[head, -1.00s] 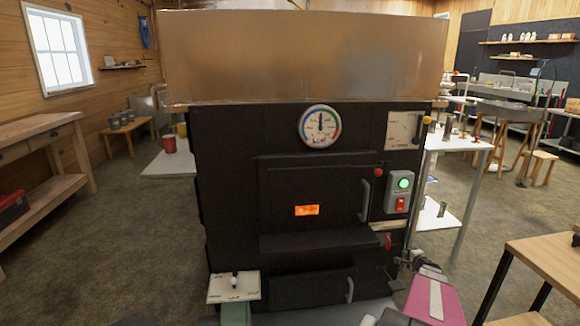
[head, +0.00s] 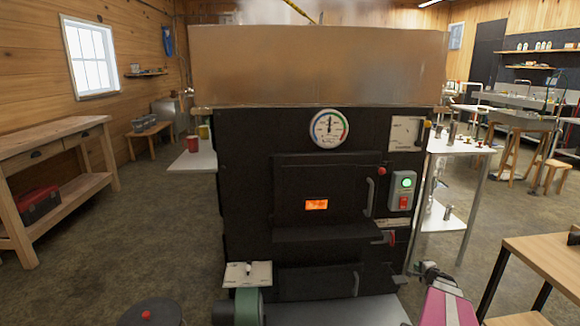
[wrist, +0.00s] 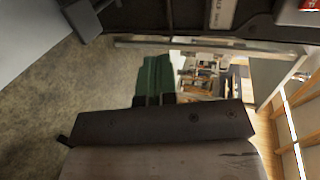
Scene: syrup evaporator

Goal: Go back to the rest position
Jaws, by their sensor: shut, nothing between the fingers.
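My gripper (wrist: 155,62) shows in the wrist view, with two green fingers side by side beyond a dark crossbar. They are shut and hold nothing. I cannot make out the fingers for sure in the head view. The black evaporator (head: 245,170) with its broad metal pan (head: 320,65) stands ahead in the head view. Its firebox door (head: 322,185) is shut, with an orange glow in the small window. Part of a dark front with a white label (wrist: 222,14) shows at the top of the wrist view, apart from the fingers.
A switch box (head: 402,190) with a lit green lamp is on the evaporator's right. A wooden workbench (head: 60,142) stands left, a wooden table (head: 545,255) near right, and a white side table (head: 455,145) beyond. The floor (head: 130,240) at left is mostly clear.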

